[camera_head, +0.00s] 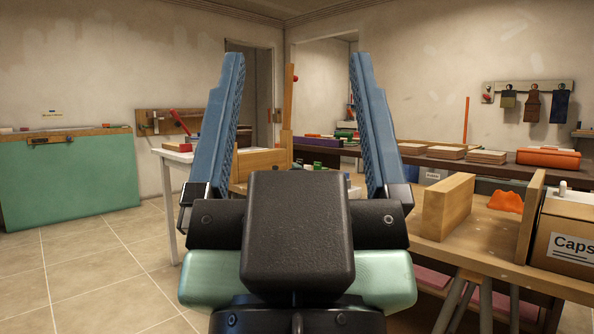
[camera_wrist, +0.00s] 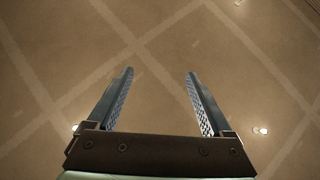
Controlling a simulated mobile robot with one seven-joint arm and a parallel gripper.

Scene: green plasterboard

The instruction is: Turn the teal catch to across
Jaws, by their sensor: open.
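My gripper (camera_head: 297,56) is raised in front of the head camera, with its two blue ribbed fingers wide apart and nothing between them. In the wrist view my gripper (camera_wrist: 159,73) is open and empty above the tiled floor. I cannot make out a teal catch in either view. Small green items (camera_head: 319,165) show between the fingers on a bench, too small to tell what they are. My gripper is well apart from them and hides part of the bench.
A wooden bench (camera_head: 484,228) with upright boards stands close on the right, beside a cardboard box (camera_head: 566,242). A large green panel (camera_head: 70,182) stands by the left wall. A white table (camera_head: 172,154) is at mid left. Tiled floor (camera_head: 95,270) is clear at the left.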

